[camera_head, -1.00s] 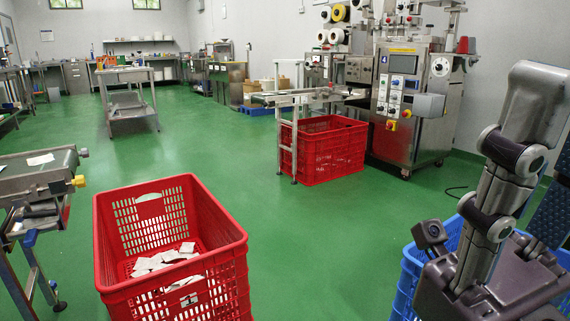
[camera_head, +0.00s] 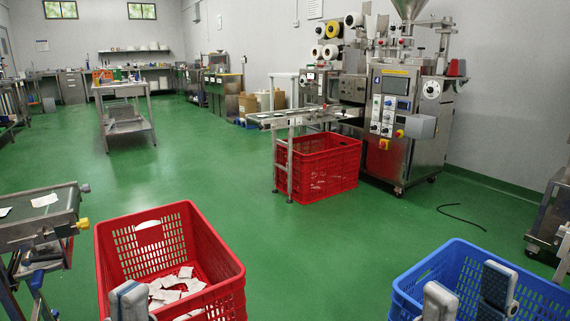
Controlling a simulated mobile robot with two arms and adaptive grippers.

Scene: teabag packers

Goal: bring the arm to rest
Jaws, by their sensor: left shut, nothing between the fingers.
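What the blue crate holds is hidden.
A packing machine (camera_head: 398,120) stands at the back right with a second red crate (camera_head: 330,165) under its conveyor (camera_head: 290,118). Another conveyor (camera_head: 38,206) is at the left edge. A steel table (camera_head: 122,90) stands further back. The green floor (camera_head: 310,250) between the crates is clear.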

